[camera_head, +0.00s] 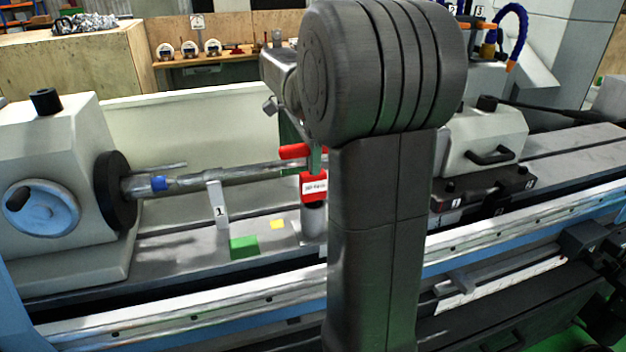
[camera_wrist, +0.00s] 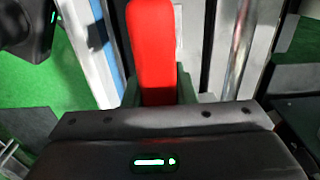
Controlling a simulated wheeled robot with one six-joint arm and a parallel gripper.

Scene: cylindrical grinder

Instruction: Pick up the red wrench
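The red wrench (camera_head: 294,151) shows in the camera_head view as a red bar to the left of my arm, partly hidden behind a finger. In the camera_wrist view the red bar (camera_wrist: 152,45) runs down between my two dark green fingers. My gripper (camera_head: 317,160) is at the bar, with a finger crossing it. In the camera_wrist view my gripper (camera_wrist: 159,90) has a finger close along each side of the bar. Whether both fingers press on it is not clear. Below is a red block with a white label (camera_head: 314,187), on a short grey cylinder.
A long metal shaft (camera_head: 235,178) runs from the left headstock (camera_head: 60,165) toward my arm. A white marker "1" (camera_head: 218,204), a green block (camera_head: 244,247) and a yellow patch (camera_head: 278,224) are on the machine bed. The tailstock (camera_head: 485,140) stands at right.

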